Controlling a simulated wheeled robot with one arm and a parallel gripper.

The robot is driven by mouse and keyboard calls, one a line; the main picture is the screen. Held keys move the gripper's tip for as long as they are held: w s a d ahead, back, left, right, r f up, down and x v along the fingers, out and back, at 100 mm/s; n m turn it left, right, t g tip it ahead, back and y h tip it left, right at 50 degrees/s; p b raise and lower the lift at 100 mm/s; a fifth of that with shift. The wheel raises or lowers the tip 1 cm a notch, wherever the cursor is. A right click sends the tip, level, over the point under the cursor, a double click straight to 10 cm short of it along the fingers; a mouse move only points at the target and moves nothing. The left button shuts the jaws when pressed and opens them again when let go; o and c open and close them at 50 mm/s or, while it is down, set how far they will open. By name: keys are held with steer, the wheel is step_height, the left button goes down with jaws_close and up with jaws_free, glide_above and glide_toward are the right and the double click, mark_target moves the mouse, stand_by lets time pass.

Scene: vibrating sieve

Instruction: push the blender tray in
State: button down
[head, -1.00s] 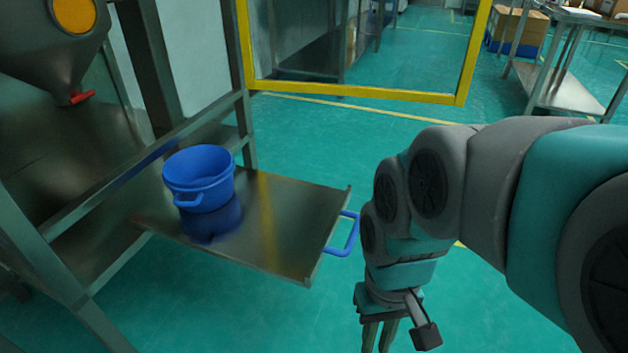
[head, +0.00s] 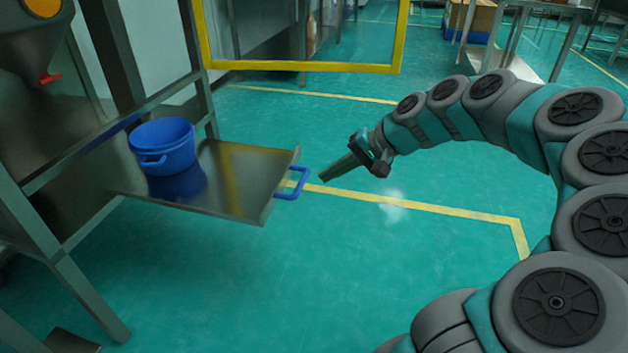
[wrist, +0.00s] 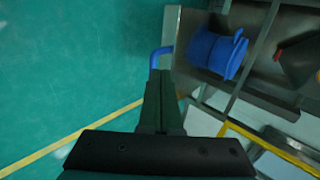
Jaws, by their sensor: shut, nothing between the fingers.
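The metal tray (head: 238,185) sticks out to the right from the steel sieve frame in the head view. Its blue handle (head: 299,184) is on its right edge. A blue pot (head: 163,147) stands on the tray near the frame. My gripper (head: 322,177) is shut and empty, pointing left just to the right of the handle; a small gap seems to lie between them. In the wrist view the shut fingers (wrist: 163,82) point at the handle (wrist: 154,55), and the tray (wrist: 185,50) and pot (wrist: 218,52) are beyond. The fingers overlap part of the tray edge there.
The steel frame (head: 75,275) stands at left, with a hopper and red valve (head: 50,78) above. A yellow-framed panel (head: 300,66) and a metal table (head: 520,45) are behind. The green floor (head: 270,285) around the tray's front is clear.

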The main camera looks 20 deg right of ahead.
mark_target(140, 157)
steer(key=x, duration=0.8)
steer(key=shift+a+f+b, duration=0.2)
steer(key=shift+b, duration=0.2)
steer(key=shift+w+a, duration=0.7)
steer(key=shift+a, duration=0.3)
steer(key=shift+w+a, duration=0.55)
steer(key=shift+a, duration=0.1)
steer(key=shift+w+a+r, duration=0.1)
steer(key=shift+w+a, duration=0.15)
steer(key=shift+a, duration=0.2)
steer(key=w+a+p, duration=0.3)
steer(key=w+a, duration=0.5)
steer(key=a, duration=0.3)
steer(key=w+a+p, duration=0.3)
steer(key=w+a, duration=0.5)
steer(key=a, duration=0.3)
steer(key=w+a+p, duration=0.3)
steer(key=w+a, duration=0.5)
steer(key=a, duration=0.3)
steer(key=shift+w+a, duration=0.35)
